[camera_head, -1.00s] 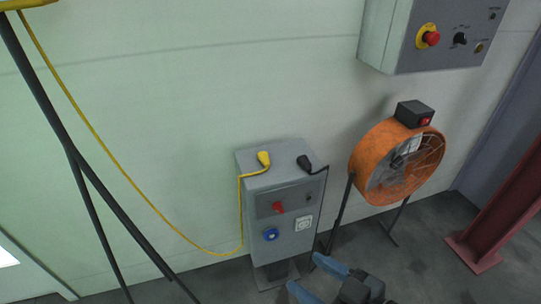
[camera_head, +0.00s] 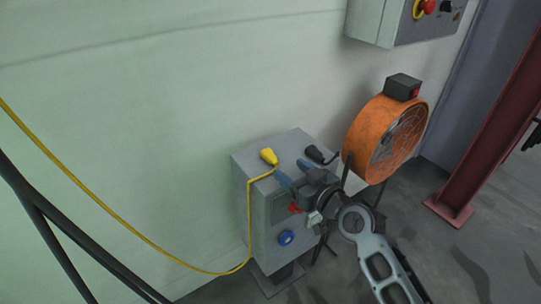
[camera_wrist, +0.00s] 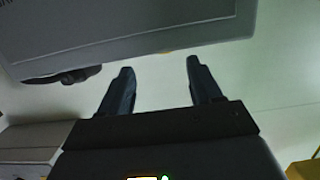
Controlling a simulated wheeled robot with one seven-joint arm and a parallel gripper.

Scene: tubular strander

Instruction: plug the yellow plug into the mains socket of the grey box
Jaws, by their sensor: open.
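The yellow plug (camera_head: 269,156) lies on top of the grey box (camera_head: 252,196), with its yellow cable running down the box's left side. My gripper (camera_head: 288,167) is open, with blue fingers, and appears over the box top just right of the yellow plug. Nothing shows between the fingers, which also show in the wrist view (camera_wrist: 158,66). The contact between fingers and box cannot be judged. My gripper and arm cover the part of the box front where the white mains socket was seen. A blue socket (camera_head: 286,237) and a red switch (camera_head: 295,208) show on the front.
A black plug (camera_head: 316,154) lies on the box top, right of my gripper. An orange fan (camera_head: 376,135) stands to the right, below a wall control panel (camera_head: 372,22). A red column (camera_head: 497,120) stands farther right. The yellow cable (camera_head: 120,227) loops across the left.

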